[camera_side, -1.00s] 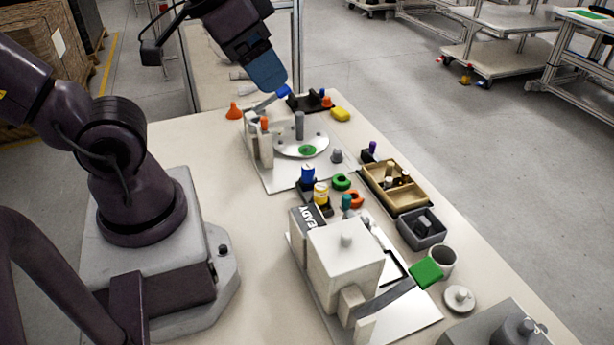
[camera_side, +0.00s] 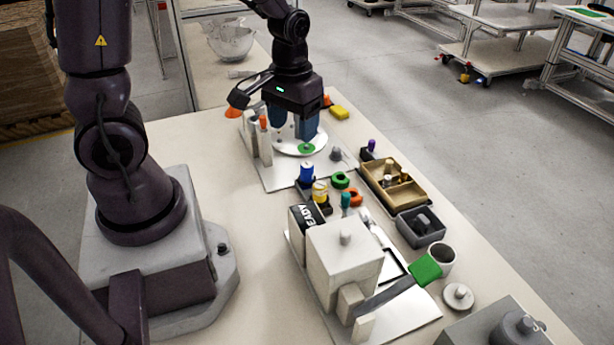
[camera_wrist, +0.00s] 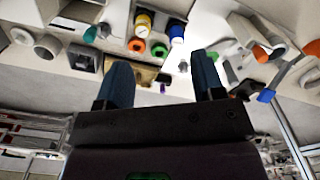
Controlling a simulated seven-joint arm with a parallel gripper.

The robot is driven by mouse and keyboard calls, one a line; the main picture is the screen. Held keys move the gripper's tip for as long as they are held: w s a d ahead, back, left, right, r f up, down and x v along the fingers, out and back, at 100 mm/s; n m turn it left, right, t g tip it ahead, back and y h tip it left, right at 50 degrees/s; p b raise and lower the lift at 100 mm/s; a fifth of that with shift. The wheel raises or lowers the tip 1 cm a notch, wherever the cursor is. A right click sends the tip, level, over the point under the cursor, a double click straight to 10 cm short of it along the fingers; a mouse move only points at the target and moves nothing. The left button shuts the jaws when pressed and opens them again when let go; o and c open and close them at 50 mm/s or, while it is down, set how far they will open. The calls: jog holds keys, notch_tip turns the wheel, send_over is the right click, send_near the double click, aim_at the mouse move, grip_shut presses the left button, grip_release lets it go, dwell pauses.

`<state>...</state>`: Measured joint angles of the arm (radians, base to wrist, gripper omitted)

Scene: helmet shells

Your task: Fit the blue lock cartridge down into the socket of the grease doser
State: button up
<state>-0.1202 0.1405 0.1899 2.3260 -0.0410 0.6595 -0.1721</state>
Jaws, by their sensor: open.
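The blue lock cartridge (camera_side: 307,172) stands upright in a dark holder beside a yellow-labelled cylinder (camera_side: 320,190). The cartridge also shows in the wrist view (camera_wrist: 177,31), beyond and between my fingers. My gripper (camera_side: 293,132) points down over the round plate (camera_side: 290,150) of the rear fixture, behind the cartridge. Its two blue fingers are apart with nothing between them; they also show in the wrist view (camera_wrist: 163,62). I cannot tell which fixture is the grease doser, and I can make out no socket.
A white boxy fixture (camera_side: 345,255) with a green-ended lever (camera_side: 426,267) stands in front. A tan divided tray (camera_side: 393,187) and grey bin (camera_side: 421,228) are at right. Bare table lies left of the cartridge.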

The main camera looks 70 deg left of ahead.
aim_at(307, 165)
jog(key=w+a+f+n, duration=0.1)
jog(key=f, duration=0.2)
jog(key=w+a+f+n, duration=0.1)
jog(key=a+f, duration=0.1)
jog(key=f, duration=0.2)
jog(key=w+a+f+n+y, duration=0.1)
jog(key=f, duration=0.2)
jog(key=shift+w+a+f+t, duration=0.3)
jog(key=shift+w+t, duration=0.1)
jog(key=shift+w+a+f, duration=0.1)
jog(key=shift+w+f, duration=0.05)
jog(key=shift+f, duration=0.85)
jog(key=shift+w+a+f, duration=0.1)
jog(key=shift+w+f, duration=0.05)
jog(key=shift+f, duration=0.8)
jog(key=shift+w+a+f, duration=0.1)
jog(key=shift+w+f, duration=0.05)
jog(key=shift+f, duration=0.85)
jog(key=c, duration=0.8)
